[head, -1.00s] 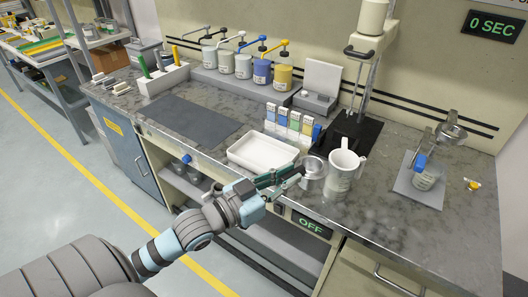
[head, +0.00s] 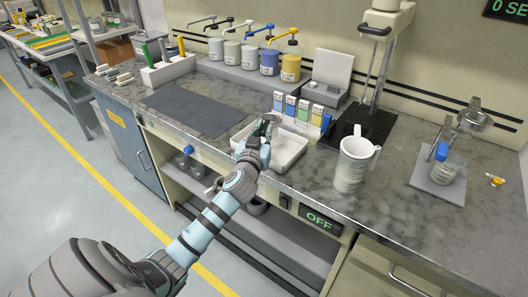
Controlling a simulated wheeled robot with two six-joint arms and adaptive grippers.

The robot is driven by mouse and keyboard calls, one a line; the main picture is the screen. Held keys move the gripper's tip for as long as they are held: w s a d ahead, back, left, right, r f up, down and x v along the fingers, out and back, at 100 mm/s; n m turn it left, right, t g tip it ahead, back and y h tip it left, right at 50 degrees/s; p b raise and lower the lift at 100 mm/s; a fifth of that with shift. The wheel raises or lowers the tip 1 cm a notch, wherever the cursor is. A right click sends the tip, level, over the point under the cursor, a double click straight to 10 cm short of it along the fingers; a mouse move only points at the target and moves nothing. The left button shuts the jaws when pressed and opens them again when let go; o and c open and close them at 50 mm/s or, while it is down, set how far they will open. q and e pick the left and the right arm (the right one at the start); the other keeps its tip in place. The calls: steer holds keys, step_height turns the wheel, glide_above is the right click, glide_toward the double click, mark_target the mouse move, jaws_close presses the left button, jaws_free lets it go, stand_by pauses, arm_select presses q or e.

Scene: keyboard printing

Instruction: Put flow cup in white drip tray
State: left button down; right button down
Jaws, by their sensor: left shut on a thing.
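The white drip tray (head: 287,152) lies on the grey counter near its front edge, in the middle of the head view. My left gripper (head: 266,127) is over the left part of the tray and is shut on the flow cup (head: 272,118). Only a small metallic part of the cup shows at the fingertips; my gripper hides the rest. I cannot tell whether the cup touches the tray floor. My right gripper is not in view.
Colour cards (head: 297,112) stand just behind the tray. A white jug (head: 353,165) stands to its right, with a black stand base (head: 362,125) behind. A dark mat (head: 192,111) lies to the left. A beaker (head: 446,168) sits on a grey plate at the right.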

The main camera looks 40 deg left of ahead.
arm_select(q)
step_height(320, 180, down, 5)
steer(key=shift+s+f+b, duration=0.1)
steer(key=shift+f+b, duration=0.05)
steer(key=shift+b, duration=0.85)
steer(key=c, duration=1.6)
jaws_free()
steer(key=shift+c, duration=0.2)
steer(key=shift+o, duration=0.2)
